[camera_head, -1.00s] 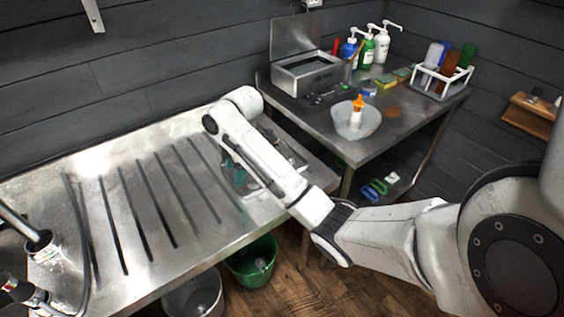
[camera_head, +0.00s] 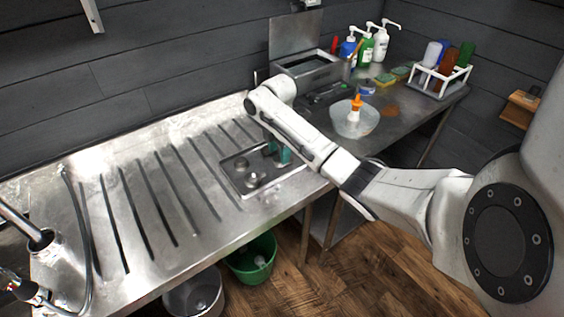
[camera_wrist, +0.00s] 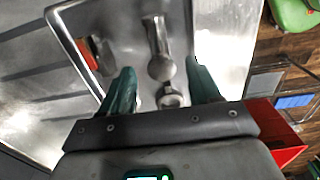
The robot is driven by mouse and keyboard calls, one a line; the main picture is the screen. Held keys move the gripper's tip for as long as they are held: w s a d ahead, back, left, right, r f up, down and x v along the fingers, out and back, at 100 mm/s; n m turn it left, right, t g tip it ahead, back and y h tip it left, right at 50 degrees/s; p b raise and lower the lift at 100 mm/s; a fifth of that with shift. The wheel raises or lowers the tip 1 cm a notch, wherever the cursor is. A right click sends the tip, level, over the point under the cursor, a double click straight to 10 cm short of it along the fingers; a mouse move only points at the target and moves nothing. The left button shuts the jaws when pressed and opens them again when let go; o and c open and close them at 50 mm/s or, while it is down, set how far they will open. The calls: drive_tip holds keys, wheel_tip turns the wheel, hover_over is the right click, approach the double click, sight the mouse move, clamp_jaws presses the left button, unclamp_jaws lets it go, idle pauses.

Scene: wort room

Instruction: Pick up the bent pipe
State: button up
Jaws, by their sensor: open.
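A shallow metal tray (camera_head: 232,186) with small metal fittings sits at the right end of the steel drainboard. In the wrist view, a shiny pipe piece with a round end (camera_wrist: 158,42) lies in the tray (camera_wrist: 75,40); it looks like the bent pipe, but its full shape is not clear. A second round metal fitting (camera_wrist: 171,98) is nearer my gripper. My gripper (camera_wrist: 162,72) has its green fingers apart, one on each side of these pieces, with nothing held. In the head view my gripper (camera_head: 278,153) is over the tray's right part, and my arm hides some of the tray.
Round metal fittings (camera_head: 252,180) sit in the tray's left part. An orange-red object (camera_wrist: 96,52) is in the tray's left side in the wrist view. A green bucket (camera_head: 252,262) stands below.

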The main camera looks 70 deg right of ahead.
sight(278, 158)
drive_tip(key=f, duration=0.4)
drive_tip(key=shift+w+a, duration=0.1)
drive_tip(key=shift+a, duration=0.15)
drive_tip(key=shift+c, duration=0.3)
clamp_jaws()
drive_tip(key=shift+r, duration=0.1)
